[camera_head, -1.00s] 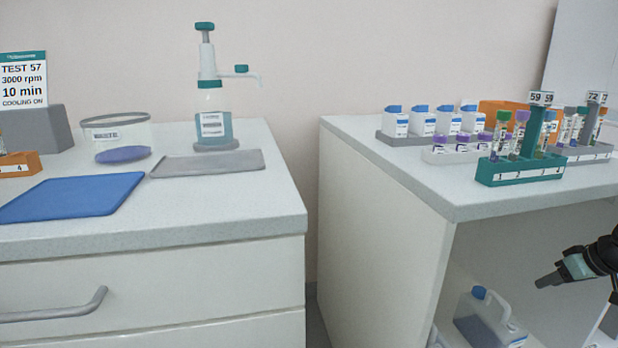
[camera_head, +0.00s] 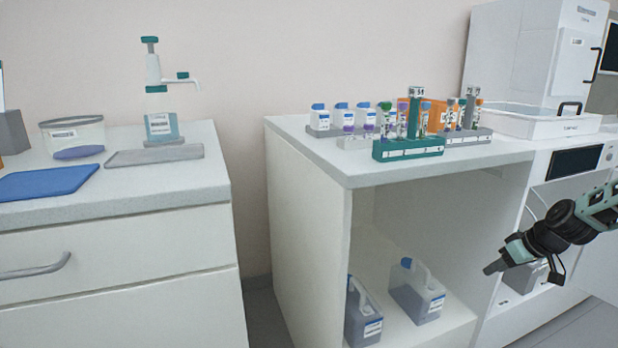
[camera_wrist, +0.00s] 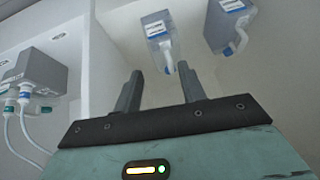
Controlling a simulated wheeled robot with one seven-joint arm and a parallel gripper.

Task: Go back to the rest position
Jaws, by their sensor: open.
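My gripper (camera_head: 492,268) is at the right of the head view, in front of the open shelf space under the right-hand bench. In the wrist view its two fingers (camera_wrist: 158,85) stand apart with nothing between them. Two jugs with blue caps sit inside the shelf space, one nearer the middle (camera_head: 417,292) and one at the left (camera_head: 362,315). They also show beyond the fingers in the wrist view, one at the top middle (camera_wrist: 158,32) and one at the right (camera_wrist: 228,22). My gripper touches neither jug.
A grey box with tubes (camera_wrist: 38,75) stands at the wrist view's left. The left bench holds a blue mat (camera_head: 45,183) and a dispenser bottle (camera_head: 162,126). A gap separates the benches.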

